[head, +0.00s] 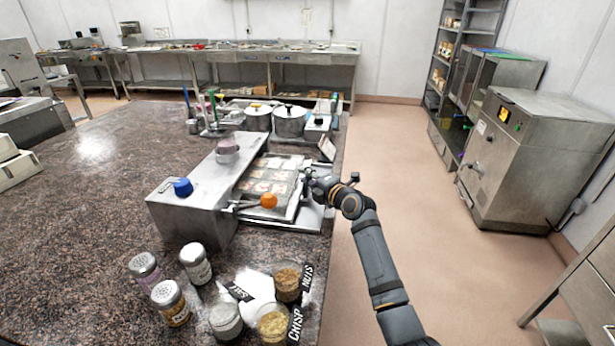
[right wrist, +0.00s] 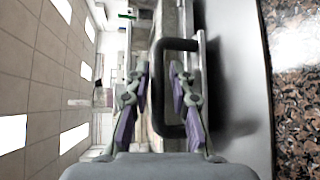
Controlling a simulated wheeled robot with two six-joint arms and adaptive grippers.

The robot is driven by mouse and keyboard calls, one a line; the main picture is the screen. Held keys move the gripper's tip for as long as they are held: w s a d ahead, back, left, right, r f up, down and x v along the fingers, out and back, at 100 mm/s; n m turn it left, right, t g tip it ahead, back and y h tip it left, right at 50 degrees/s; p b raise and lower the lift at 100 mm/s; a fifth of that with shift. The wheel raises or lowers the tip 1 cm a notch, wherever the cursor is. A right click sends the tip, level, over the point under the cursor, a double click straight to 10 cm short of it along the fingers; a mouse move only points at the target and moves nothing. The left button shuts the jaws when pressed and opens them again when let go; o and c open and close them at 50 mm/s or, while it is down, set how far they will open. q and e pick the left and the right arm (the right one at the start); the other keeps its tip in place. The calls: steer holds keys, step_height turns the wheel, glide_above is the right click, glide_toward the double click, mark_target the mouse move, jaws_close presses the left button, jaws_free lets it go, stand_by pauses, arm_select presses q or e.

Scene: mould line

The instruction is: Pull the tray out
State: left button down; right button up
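The tray (head: 293,207) is a flat metal tray carrying pale square moulds with pinkish contents (head: 268,180). It sits in the metal machine (head: 190,205) on the dark speckled counter. My right gripper (head: 316,181) is at the tray's right side, above the counter's right edge. In the right wrist view a black loop handle (right wrist: 199,90) stands in front of the right gripper (right wrist: 159,68). One bar of the loop lies between the two fingers, and one finger is inside the loop. Gaps show beside the bar, so the fingers look open. My left gripper is out of view.
An orange-knobbed lever (head: 268,201) and a blue knob (head: 183,187) are on the machine. Shaker jars (head: 195,262) and topping cups (head: 287,281) stand in front. Pots (head: 289,121) stand behind. The floor right of the counter is clear up to a steel cabinet (head: 535,160).

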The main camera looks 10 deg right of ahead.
steer(key=shift+s+r, duration=0.1)
jaws_close()
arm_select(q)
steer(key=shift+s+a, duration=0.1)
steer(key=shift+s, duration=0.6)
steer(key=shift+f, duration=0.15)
arm_select(e)
steer(key=shift+d, duration=0.1)
